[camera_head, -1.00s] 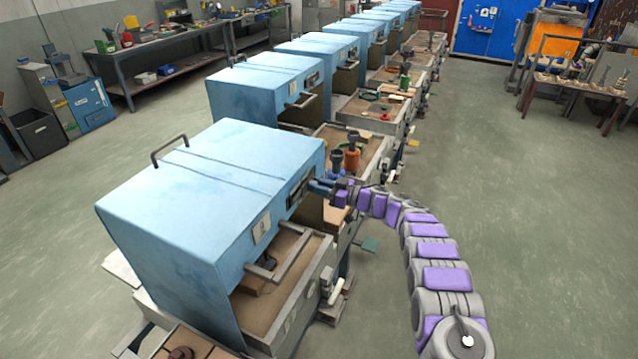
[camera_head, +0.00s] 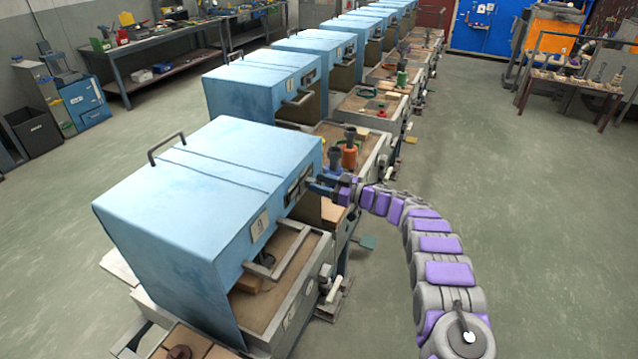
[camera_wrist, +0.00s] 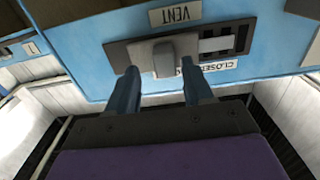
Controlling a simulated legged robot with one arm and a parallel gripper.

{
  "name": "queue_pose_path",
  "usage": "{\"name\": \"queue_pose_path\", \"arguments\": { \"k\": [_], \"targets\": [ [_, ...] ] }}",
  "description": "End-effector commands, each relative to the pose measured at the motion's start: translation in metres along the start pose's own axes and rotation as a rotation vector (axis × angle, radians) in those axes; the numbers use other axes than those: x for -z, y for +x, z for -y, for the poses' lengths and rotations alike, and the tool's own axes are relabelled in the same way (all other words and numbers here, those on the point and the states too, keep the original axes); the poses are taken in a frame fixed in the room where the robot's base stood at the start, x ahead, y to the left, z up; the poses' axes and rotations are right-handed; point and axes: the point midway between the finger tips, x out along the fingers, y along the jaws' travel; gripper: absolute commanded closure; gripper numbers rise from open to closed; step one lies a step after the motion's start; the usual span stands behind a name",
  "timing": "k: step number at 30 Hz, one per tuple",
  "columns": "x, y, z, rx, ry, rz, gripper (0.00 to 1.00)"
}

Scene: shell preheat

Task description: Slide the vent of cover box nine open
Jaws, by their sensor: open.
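Cover box nine (camera_head: 190,190) is the nearest pale blue cover, with a "9" plate (camera_head: 260,225) on its front. Its vent (camera_head: 298,187) is a dark plate on the front, beside my gripper (camera_head: 314,184). In the wrist view the vent plate (camera_wrist: 118,53) carries a grey slider with a protruding knob (camera_wrist: 164,58). Dark slots (camera_wrist: 242,40) show to the right of the slider. The labels "VENT" (camera_wrist: 175,13) and "CLOSED" (camera_wrist: 218,66) appear upside down. My gripper (camera_wrist: 160,68) is open, its blue fingers on either side of the knob; contact cannot be told.
A grey bar handle (camera_head: 285,255) juts from the cover's front above a sand-coloured tray. An orange pot (camera_head: 349,156) stands on the neighbouring bench behind my gripper. More blue covers (camera_head: 265,80) line up behind. The floor at right (camera_head: 540,220) is clear.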

Motion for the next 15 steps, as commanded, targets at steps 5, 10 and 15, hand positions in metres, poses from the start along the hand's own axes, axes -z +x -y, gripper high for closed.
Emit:
{"name": "queue_pose_path", "arguments": {
  "k": [5, 10, 15],
  "targets": [
    [0.003, -0.035, -0.002, -0.005, 0.001, -0.001, 0.49],
    [0.001, -0.074, -0.002, -0.004, 0.006, -0.002, 0.49],
    [0.001, -0.112, -0.003, -0.008, 0.003, -0.001, 0.49]
  ]
}}
